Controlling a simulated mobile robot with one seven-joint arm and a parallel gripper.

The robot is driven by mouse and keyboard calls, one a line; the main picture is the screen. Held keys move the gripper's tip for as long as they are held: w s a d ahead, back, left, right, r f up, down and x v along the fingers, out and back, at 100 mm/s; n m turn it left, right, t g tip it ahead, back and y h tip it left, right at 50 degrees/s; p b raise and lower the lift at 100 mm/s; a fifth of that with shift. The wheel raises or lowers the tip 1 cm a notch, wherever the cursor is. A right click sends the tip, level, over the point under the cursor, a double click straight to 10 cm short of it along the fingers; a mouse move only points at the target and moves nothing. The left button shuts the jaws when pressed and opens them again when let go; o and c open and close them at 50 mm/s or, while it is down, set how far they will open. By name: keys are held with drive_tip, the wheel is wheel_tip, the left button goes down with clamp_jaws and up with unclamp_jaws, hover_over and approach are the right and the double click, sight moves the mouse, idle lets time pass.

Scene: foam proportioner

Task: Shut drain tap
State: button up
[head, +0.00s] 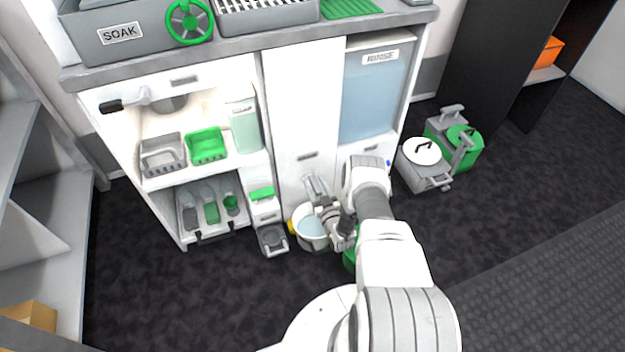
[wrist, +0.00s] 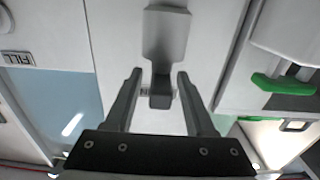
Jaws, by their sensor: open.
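The drain tap (wrist: 166,35) is a grey fitting with a flat lever-like part on a white panel. In the wrist view its narrow end lies between my fingertips, in front of a small label that it partly hides. My gripper (wrist: 159,76) is open, with one dark finger on each side of that end. I cannot tell whether either finger touches it. In the head view the tap (head: 314,184) shows low on the white cabinet front, and my gripper (head: 331,212) is just in front of it, partly hidden by my arm.
A white bucket (head: 307,228) with pale blue liquid stands below the tap. Left of it is a dispenser with a green top (head: 262,194). A grey container (head: 424,165) with a white round top stands on the floor at right. Dark floor in front is clear at left.

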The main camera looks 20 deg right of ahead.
drive_tip(key=shift+w, duration=0.1)
clamp_jaws()
idle(0.3)
drive_tip(key=shift+m+h, duration=0.4)
drive_tip(key=shift+h, duration=0.2)
drive_tip(key=m+h, duration=0.2)
drive_tip(key=h, duration=0.2)
drive_tip(key=shift+a+m+g, duration=0.1)
drive_tip(key=shift+m+g, duration=0.3)
drive_tip(key=m+g+h, duration=0.1)
drive_tip(key=h, duration=0.1)
drive_tip(key=m+g+h, duration=0.1)
drive_tip(key=m+h, duration=0.1)
drive_tip(key=h, duration=0.1)
drive_tip(key=shift+m+g, duration=0.3)
drive_tip(key=m+g+h, duration=0.4)
drive_tip(key=g+h, duration=0.1)
drive_tip(key=shift+w+r+m, duration=0.1)
drive_tip(key=shift+r+m, duration=0.05)
drive_tip(key=shift+m, duration=0.15)
drive_tip(key=shift+m+g+h, duration=0.5)
drive_tip(key=shift+g, duration=0.4)
drive_tip(key=shift+m+g, duration=0.5)
